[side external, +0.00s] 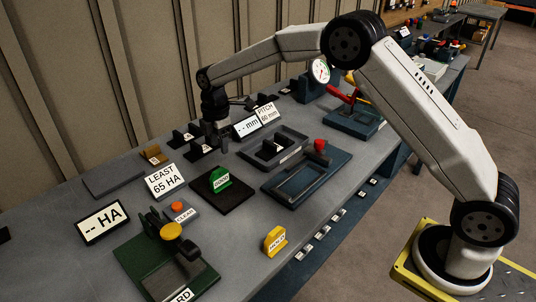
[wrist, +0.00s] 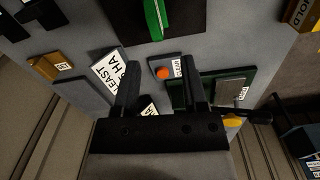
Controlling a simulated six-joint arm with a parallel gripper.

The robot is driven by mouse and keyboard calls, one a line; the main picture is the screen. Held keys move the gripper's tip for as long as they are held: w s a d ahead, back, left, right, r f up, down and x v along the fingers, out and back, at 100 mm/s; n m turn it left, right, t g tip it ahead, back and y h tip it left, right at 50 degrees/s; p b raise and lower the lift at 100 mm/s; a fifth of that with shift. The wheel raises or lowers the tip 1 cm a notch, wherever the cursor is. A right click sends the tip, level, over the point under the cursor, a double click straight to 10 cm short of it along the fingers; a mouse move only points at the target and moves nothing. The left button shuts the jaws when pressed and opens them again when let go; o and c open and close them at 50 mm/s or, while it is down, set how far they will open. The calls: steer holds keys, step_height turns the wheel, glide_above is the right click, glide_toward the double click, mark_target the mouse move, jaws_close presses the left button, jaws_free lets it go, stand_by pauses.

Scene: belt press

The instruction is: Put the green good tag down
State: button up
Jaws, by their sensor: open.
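The green good tag (side external: 220,179) stands upright on a dark square pad (side external: 223,194) near the middle of the bench. It also shows from above at the top edge of the wrist view (wrist: 154,18), with the pad around it. My gripper (side external: 219,142) hangs over the bench behind the tag in the side external view, apart from it. In the wrist view my gripper (wrist: 159,63) has its two fingers spread with nothing between them. The tag lies beyond the fingertips.
A "LEAST 65 HA" sign (side external: 166,180), a "-- HA" display (side external: 101,221) and an orange clear button (side external: 177,206) stand nearby. A green tester base (side external: 138,262) is at the front. A yellow tag (side external: 275,241) stands near the bench edge. A blue tray (side external: 325,180) lies right of the pad.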

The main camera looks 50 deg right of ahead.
steer(key=s+d+m+t, duration=0.1)
steer(key=s+d+m, duration=0.1)
steer(key=s+m, duration=0.6)
steer(key=s+d+m+t, duration=0.1)
steer(key=s+d+m, duration=0.2)
steer(key=s+m, duration=0.5)
steer(key=s, duration=1.2)
steer(key=shift+s+d+f+m, duration=0.25)
steer(key=shift+s+f+m, duration=0.1)
steer(key=shift+m, duration=0.05)
